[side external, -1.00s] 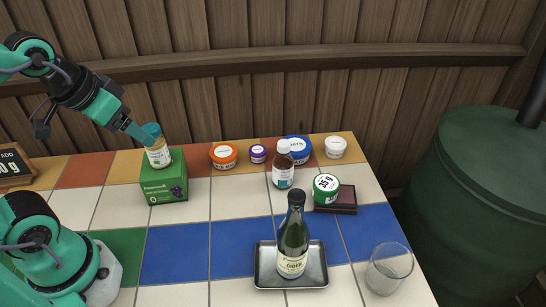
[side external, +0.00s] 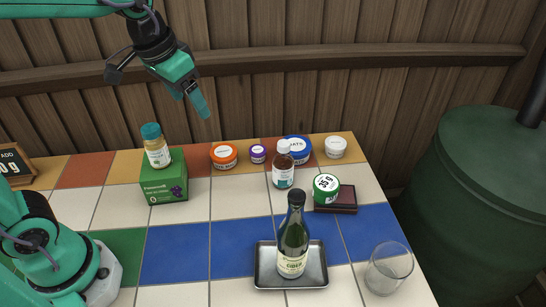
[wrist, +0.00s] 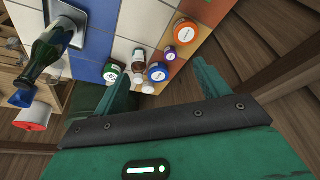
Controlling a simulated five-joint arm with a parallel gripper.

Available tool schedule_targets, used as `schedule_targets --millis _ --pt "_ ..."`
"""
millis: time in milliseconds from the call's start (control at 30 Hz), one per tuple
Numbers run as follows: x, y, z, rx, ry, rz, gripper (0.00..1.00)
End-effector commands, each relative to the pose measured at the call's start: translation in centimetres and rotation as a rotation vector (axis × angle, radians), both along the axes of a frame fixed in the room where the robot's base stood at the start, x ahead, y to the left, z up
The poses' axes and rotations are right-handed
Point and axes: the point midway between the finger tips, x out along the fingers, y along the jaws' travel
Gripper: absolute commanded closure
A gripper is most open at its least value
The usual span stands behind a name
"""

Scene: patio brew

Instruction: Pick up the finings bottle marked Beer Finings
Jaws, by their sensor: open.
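Two small bottles show, and I cannot read "Beer Finings" on either. A brown bottle (side external: 283,171) with a white cap and pale label stands upright on the table. A pale-yellow bottle (side external: 156,152) with a teal cap stands on a green box (side external: 164,187). My gripper (side external: 202,103) is empty in the air, above and right of the teal-capped bottle and left of the brown one. In the wrist view my gripper (wrist: 162,88) has its fingers spread, with the brown bottle (wrist: 138,66) and tubs beyond them.
Orange (side external: 223,156), purple (side external: 258,153), blue (side external: 297,148) and white (side external: 336,147) tubs line the back. A green-lidded tub (side external: 326,188) sits on a dark red block (side external: 343,209). A cider bottle (side external: 292,248) stands on a metal tray (side external: 262,283), left of a glass (side external: 389,268).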

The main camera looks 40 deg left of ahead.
Motion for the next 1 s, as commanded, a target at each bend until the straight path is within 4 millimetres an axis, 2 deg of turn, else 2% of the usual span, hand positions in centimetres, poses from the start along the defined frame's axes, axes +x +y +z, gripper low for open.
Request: schedule_targets --millis 100,467,800,1000 --pt "2.2 -1.1 -0.5 0.005 0.038 -0.024 0.26" --pt "8.4 -4.7 -3.2 0.022 0.137 -0.087 0.26" --pt "13.4 -8.6 -7.7 0.045 0.233 -0.146 0.26" --pt "15.3 -10.6 -10.3 0.057 0.276 -0.175 0.26"
